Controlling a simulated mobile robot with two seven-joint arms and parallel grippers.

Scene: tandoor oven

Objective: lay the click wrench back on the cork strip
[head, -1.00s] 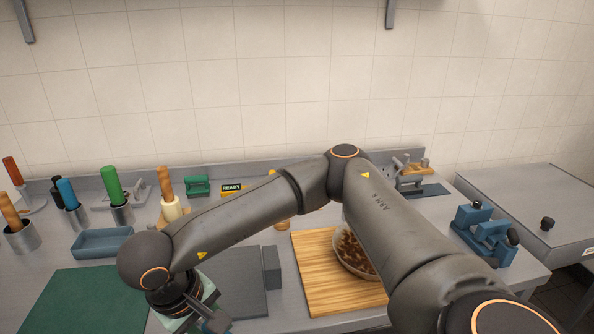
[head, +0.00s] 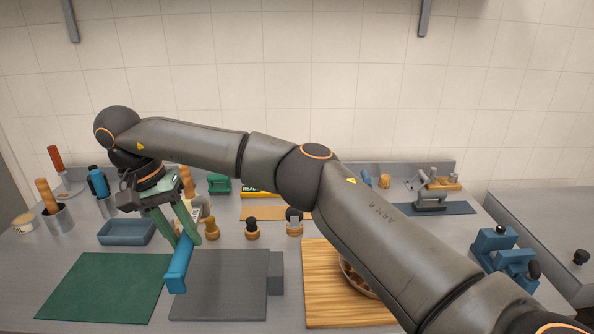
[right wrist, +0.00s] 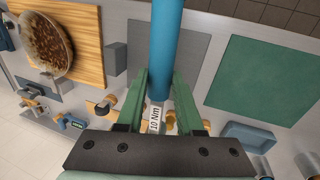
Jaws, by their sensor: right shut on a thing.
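The click wrench (head: 178,270) has a thick blue handle and hangs tilted above the table in the head view. My right gripper (head: 188,240) is shut on it, with a green finger on each side. In the right wrist view the blue handle (right wrist: 166,45) runs up between the fingers (right wrist: 162,100), and a white "10 Nm" label shows at its lower end. The wrench's far end is hidden by the gripper. The cork strip (head: 262,212) is a tan strip at the back of the table, right of the gripper and apart from it. My left gripper is out of view.
A green mat (head: 105,290) and a dark grey mat (head: 222,290) lie in front. Several small knobbed pieces stand near the cork strip, including one with a black top (head: 252,230). A blue tray (head: 127,232) lies left. A wooden board (head: 330,300) with a bowl lies right.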

